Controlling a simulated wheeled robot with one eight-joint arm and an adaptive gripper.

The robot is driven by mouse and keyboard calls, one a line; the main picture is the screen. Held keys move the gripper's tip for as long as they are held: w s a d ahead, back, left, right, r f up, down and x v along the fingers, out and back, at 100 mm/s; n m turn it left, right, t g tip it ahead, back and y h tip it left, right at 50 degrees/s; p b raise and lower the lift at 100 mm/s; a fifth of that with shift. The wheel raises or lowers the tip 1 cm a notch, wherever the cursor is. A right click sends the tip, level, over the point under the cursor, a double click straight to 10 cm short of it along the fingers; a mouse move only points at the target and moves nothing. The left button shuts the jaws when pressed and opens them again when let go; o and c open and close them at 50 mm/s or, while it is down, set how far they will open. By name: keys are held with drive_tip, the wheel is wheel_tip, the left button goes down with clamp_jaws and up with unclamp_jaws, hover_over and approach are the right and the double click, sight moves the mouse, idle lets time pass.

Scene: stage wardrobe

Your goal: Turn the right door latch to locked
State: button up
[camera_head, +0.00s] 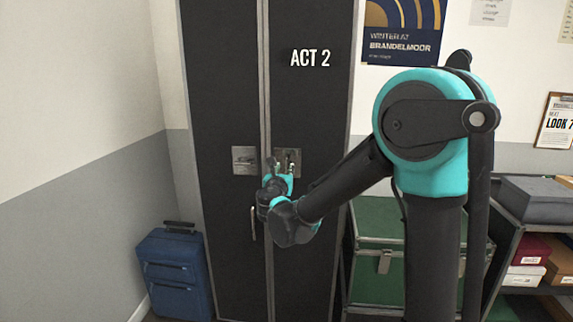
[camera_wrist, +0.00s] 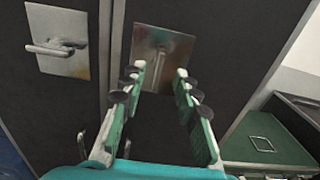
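The right door latch (camera_wrist: 164,42) is a metal plate on the right wardrobe door, the one marked ACT 2. Its lever (camera_wrist: 158,64) looks roughly upright, pointing down from its pivot, and shows between my fingers in the wrist view. In the head view the right latch plate (camera_head: 289,154) is partly hidden behind my gripper (camera_head: 280,176). In the wrist view my gripper (camera_wrist: 160,71) is open, one finger on each side of the lever. I cannot tell whether a finger touches it. The left door latch (camera_wrist: 52,36) has its lever lying roughly horizontal; it also shows in the head view (camera_head: 244,160).
A blue suitcase (camera_head: 175,275) stands at the left by the wall. A green trunk (camera_head: 376,238) stands right of the wardrobe, behind my arm. Shelves with boxes (camera_head: 530,253) are at the far right. A door pull (camera_head: 253,223) sits below the latches.

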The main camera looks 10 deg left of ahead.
sight(287, 162)
drive_tip(key=w, duration=0.6)
drive_tip(key=shift+d, duration=0.15)
clamp_jaws()
